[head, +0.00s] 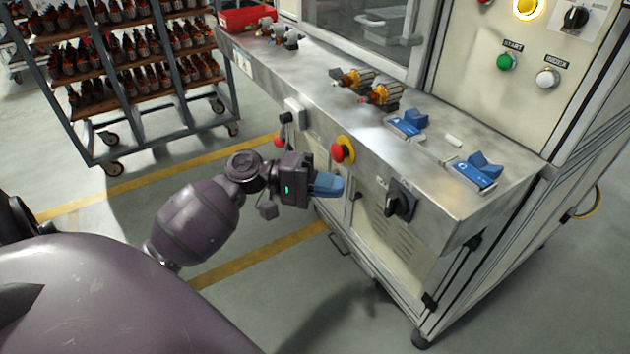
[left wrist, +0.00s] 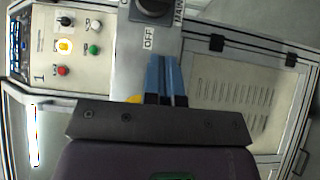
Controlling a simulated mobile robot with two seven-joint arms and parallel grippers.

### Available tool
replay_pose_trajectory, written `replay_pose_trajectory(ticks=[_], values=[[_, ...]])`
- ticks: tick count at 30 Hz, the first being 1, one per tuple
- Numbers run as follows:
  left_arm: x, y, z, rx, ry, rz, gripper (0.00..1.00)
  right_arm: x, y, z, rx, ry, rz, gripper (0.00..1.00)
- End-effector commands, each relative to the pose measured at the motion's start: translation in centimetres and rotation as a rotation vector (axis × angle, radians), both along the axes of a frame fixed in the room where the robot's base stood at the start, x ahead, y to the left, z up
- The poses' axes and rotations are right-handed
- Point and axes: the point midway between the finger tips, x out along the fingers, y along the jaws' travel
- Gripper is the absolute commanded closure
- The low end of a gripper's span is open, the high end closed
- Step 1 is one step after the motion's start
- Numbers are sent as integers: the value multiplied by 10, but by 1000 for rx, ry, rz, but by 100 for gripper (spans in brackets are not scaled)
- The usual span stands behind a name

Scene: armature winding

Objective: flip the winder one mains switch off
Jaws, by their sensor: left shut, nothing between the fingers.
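The mains switch (head: 400,200) is a black rotary knob on a dark plate, on the front face of the winder one bench below its steel top. In the left wrist view the knob (left wrist: 154,8) is partly cut off at the top edge, with labels reading OFF and MAIN beside it. Which position the knob points to is hard to tell. My left gripper (head: 330,184) is shut and empty, its blue fingers to the left of the switch and apart from it. In the left wrist view its fingers (left wrist: 166,75) point up toward the switch. My right gripper is not in view.
A red emergency stop (head: 342,151) on a yellow collar sits just above my left fingers. Armatures (head: 380,95) and blue holders (head: 476,172) lie on the bench top. A panel carries a green start button (head: 506,62). A wheeled rack (head: 180,70) stands at the back left.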

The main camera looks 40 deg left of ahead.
Motion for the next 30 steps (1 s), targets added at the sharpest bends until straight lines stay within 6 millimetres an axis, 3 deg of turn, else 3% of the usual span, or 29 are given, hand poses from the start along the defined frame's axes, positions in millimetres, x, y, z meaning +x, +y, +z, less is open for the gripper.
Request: replay_pose_trajectory(ticks=[7,15,30], values=[[19,-40,1,-1,-3,-1,100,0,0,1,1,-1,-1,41],[6,-69,0,0,0,0,100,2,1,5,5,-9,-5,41],[4,-75,0,0,2,1,100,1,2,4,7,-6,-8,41]])
